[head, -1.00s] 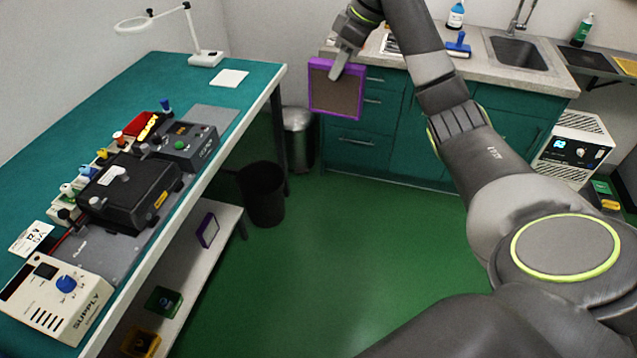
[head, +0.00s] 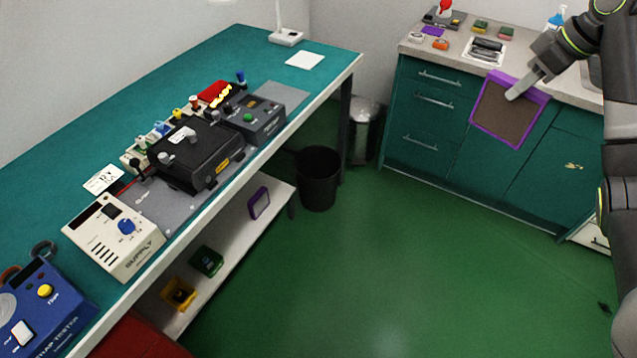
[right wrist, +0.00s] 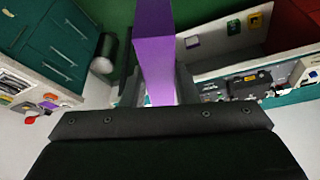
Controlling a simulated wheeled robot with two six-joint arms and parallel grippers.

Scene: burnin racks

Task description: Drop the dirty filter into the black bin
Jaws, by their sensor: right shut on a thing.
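The dirty filter (head: 505,112) is a square panel with a purple frame and a brown-grey face. My right gripper (head: 515,92) is shut on its upper edge and holds it in the air in front of the green cabinets. In the right wrist view the filter's purple edge (right wrist: 155,50) stands between the two fingers. The black bin (head: 318,180) stands on the floor by the far end of the workbench, left of and apart from the filter. My left gripper is not in view.
A metal pedal bin (head: 365,130) stands behind the black bin by the cabinets. The teal workbench (head: 325,72) runs along the left, with a lower shelf (head: 228,245) that holds another purple-framed piece (head: 259,203). The green floor (head: 400,270) between is clear.

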